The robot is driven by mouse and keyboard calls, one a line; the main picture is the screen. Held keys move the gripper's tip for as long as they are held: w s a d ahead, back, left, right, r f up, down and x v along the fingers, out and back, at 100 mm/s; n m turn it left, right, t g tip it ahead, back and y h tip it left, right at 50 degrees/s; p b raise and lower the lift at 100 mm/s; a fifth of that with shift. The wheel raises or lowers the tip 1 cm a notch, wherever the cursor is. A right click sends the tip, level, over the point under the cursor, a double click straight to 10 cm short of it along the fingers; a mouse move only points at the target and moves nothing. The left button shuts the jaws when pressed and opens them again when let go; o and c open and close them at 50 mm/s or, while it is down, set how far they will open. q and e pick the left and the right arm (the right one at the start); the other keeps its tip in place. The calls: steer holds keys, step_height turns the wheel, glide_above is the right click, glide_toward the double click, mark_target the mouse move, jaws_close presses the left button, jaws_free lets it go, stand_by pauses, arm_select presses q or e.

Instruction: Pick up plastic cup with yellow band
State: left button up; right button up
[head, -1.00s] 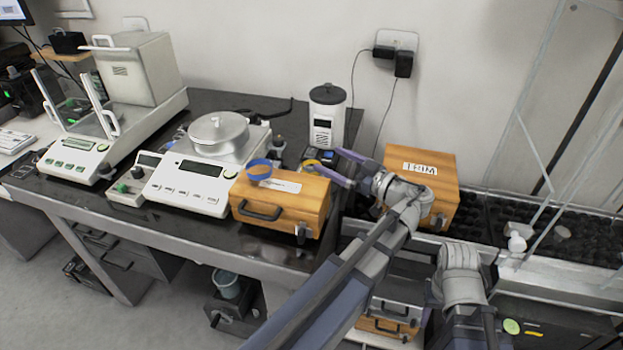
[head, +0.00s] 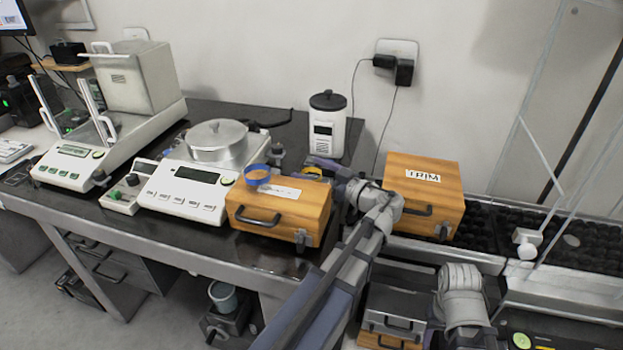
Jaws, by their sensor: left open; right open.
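The plastic cup with the yellow band (head: 313,171) is small and mostly hidden behind the wooden box, on the dark table; only a bit of yellow shows. My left gripper (head: 322,166) reaches in from the right behind that box. Its open fingers are at the cup, one passing just behind it; the nearer finger is largely hidden. I cannot tell whether they touch the cup.
The wooden box (head: 275,214) with a handle stands in front of the cup. A white canister (head: 327,130) with a dark lid stands behind. A second wooden box (head: 422,190) is right of my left wrist. A balance (head: 185,190) with a metal lid is on the left.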

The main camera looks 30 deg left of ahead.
arm_select(q)
steer(key=shift+a, duration=0.25)
steer(key=shift+c, duration=0.2)
steer(key=c, duration=1.5)
steer(key=shift+r, duration=0.15)
